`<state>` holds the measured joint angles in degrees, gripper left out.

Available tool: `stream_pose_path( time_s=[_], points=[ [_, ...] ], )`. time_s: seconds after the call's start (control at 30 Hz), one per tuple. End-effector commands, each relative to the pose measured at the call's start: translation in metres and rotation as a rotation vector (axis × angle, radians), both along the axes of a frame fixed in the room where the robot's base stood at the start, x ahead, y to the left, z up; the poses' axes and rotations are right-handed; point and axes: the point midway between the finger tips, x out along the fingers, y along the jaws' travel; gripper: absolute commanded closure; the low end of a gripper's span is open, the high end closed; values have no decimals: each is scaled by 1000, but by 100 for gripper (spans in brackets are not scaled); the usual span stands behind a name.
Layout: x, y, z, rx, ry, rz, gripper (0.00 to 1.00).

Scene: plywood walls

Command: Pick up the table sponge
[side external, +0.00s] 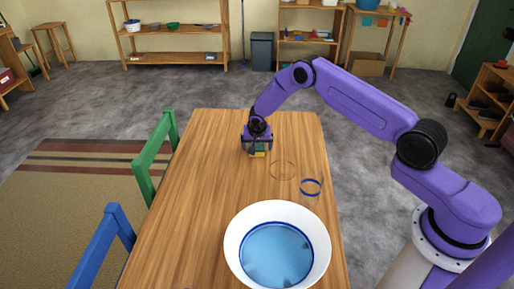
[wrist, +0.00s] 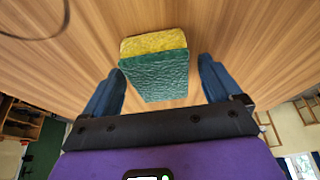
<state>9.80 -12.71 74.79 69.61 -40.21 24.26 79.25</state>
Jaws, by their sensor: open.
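The table sponge, yellow with a green scouring side, shows in the wrist view (wrist: 155,72), lying on the wooden table. My gripper (wrist: 161,85) is open, with one blue finger on each side of the sponge. The sponge's near part lies between the fingers, with a gap visible on both sides. In the side external view my gripper (side external: 257,153) points down at the far part of the table, and only a small yellow bit of the sponge (side external: 258,154) shows beneath it.
A large white and blue bowl (side external: 313,236) stands at the near end of the table (side external: 200,200). A blue ring (side external: 311,187) and a thin dark ring (side external: 271,170) lie between it and my gripper. Green (side external: 153,152) and blue (side external: 100,235) chairs stand along the left edge.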

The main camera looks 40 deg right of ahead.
Motion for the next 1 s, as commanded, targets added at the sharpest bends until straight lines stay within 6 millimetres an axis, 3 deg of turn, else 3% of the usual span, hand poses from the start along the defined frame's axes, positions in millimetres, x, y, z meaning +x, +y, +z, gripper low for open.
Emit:
stream_pose_path(
  time_s=[0.13, 0.3, 0.77, 1.0],
  points=[
    [0, 0, 0, 0, 0, 0, 8],
    [0, 0, 0, 0, 0, 0, 63],
    [0, 0, 4, 0, -1, 0, 64],
    [1, 0, 26, 1, -5, -1, 64]
  ],
)
